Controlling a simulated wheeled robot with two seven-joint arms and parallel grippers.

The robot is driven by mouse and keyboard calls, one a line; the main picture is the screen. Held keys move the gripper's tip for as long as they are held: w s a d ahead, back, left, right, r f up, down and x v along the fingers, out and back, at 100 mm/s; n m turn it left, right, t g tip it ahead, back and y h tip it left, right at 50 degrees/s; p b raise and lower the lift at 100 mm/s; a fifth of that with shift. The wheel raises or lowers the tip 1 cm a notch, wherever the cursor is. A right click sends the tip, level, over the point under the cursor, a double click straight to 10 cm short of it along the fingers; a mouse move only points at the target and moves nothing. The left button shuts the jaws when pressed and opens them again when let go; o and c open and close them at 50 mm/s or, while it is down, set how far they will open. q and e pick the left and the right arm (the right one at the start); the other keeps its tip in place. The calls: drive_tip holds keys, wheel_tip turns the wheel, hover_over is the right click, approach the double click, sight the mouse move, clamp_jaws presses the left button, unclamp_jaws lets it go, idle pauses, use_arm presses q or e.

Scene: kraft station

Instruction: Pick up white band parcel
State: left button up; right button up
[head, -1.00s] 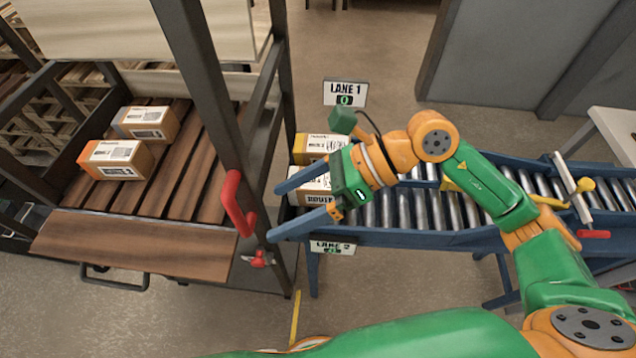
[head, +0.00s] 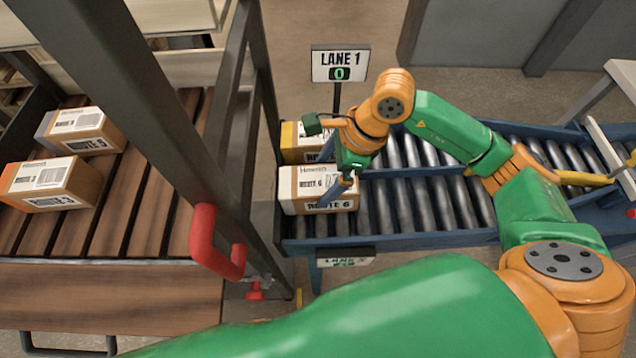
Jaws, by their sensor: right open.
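The parcel with the white band (head: 298,185) lies at the left end of the near conveyor lane, a cardboard box with a white "ROUTE 6" label on its front. My right gripper (head: 328,172) is open, its blue fingers pointing left and down. One finger shows in front of this parcel and the other near its back edge; I cannot tell whether they touch it. A parcel with a yellow band (head: 289,142) lies just behind it, partly hidden by the gripper. My left gripper is not in view.
A slatted cart (head: 112,222) on the left holds a grey-banded parcel (head: 85,133) and an orange-banded parcel (head: 50,185). Its dark post and red handle (head: 206,240) stand left of the conveyor. A LANE 1 sign (head: 340,65) stands behind. The conveyor rollers (head: 425,205) to the right are empty.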

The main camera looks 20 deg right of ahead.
drive_tip(key=x, duration=0.3)
clamp_jaws()
